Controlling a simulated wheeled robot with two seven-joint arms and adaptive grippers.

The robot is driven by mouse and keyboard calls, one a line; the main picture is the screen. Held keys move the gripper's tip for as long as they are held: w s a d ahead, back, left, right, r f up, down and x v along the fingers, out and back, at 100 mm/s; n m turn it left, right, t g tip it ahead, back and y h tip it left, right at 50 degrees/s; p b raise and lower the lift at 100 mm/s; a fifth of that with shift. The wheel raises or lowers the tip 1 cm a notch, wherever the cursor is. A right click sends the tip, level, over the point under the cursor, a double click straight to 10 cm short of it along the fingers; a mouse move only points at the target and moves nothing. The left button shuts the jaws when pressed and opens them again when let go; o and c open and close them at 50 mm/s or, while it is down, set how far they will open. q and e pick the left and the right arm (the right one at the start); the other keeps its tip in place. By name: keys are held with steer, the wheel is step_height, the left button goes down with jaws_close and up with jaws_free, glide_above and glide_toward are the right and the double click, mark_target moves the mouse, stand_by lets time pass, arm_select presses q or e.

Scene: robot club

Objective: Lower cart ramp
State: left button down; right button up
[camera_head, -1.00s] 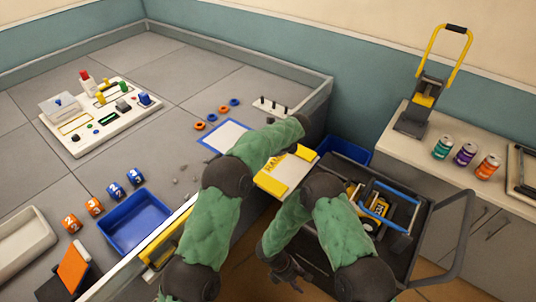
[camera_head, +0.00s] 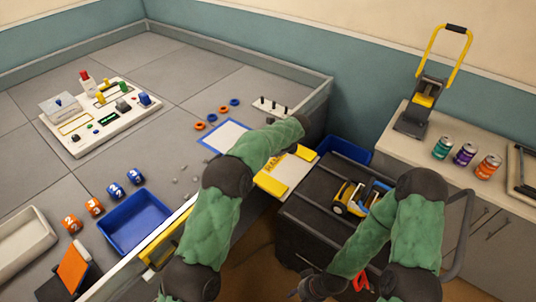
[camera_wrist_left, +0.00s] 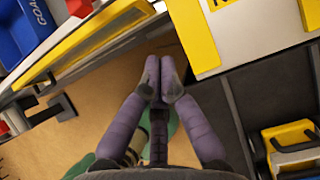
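The cart (camera_head: 310,212) stands to the right of the arena's edge, with a dark ribbed top. A white panel with yellow ends and lettering, seemingly the ramp (camera_head: 290,172), lies at the cart's arena side; its exact tilt is unclear. Part of the panel also shows at the top right of the left wrist view (camera_wrist_left: 240,35). My left gripper (camera_wrist_left: 160,63) has its purple fingertips together, above the tan floor and apart from the panel; it is hidden in the head view. My right gripper (camera_head: 312,288) hangs low at the bottom of the head view, apart from the panel, its fingers unclear.
A small yellow-and-blue machine (camera_head: 350,198) sits on the cart. The grey arena wall (camera_head: 318,103) runs beside the cart. A blue bin (camera_head: 128,225) is inside the arena. A counter with several cans (camera_head: 465,154) stands at right.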

steer(key=p+v, duration=0.3)
steer(key=shift+w+a+r, duration=0.1)
steer(key=shift+a, duration=0.2)
